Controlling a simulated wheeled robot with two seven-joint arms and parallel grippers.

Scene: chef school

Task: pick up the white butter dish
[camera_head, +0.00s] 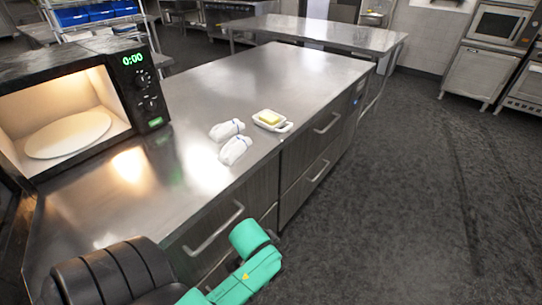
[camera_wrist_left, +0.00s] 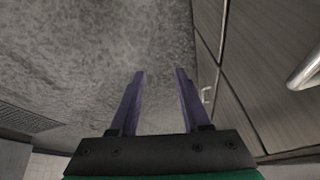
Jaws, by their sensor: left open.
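My right gripper is in neither view.
Two white cloth-like items (camera_head: 231,140) lie just left of the dish. An open, lit microwave (camera_head: 147,100) stands on the counter's left. Drawer handles (camera_head: 213,232) stick out of the counter front; one also shows in the wrist view (camera_wrist_left: 306,70). The floor at right is clear.

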